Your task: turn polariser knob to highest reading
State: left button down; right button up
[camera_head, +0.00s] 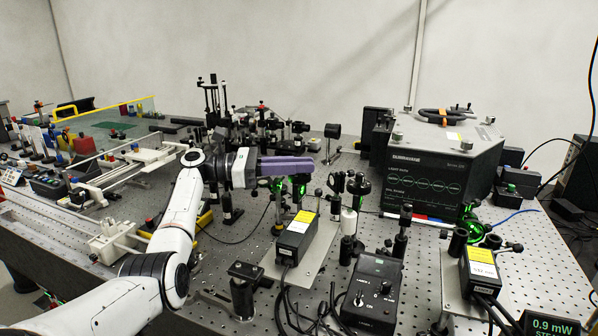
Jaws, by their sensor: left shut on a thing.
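My left arm comes in from the lower left, and its gripper (308,167) with purple fingers reaches right over the optics in the middle of the bench. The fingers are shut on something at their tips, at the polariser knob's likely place. The knob itself is hidden by the fingers, so its angle cannot be read. Green-lit optics show just below the fingers. The meter display (548,325) at the bottom right corner reads 0.9 mW, with a second line partly cut off. My right gripper is not in view.
A large black instrument box (443,160) stands at the back right. Black boxes with yellow labels (297,236) and a black control box with a knob (373,293) stand in front of the gripper. Several posts and cables crowd the perforated bench (540,245).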

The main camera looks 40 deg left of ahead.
pick_arm(q)
jog(key=shift+f+m+g+h+b, duration=0.1)
jog(key=shift+m+g+h+b, duration=0.45)
jog(key=shift+g, duration=0.25)
jog(key=shift+d, duration=0.1)
jog(key=c, duration=1.7)
grip_release()
jog(key=b+v, duration=0.2)
jog(key=v, duration=0.5)
jog(key=shift+s+a, duration=0.15)
jog(key=shift+a, duration=0.1)
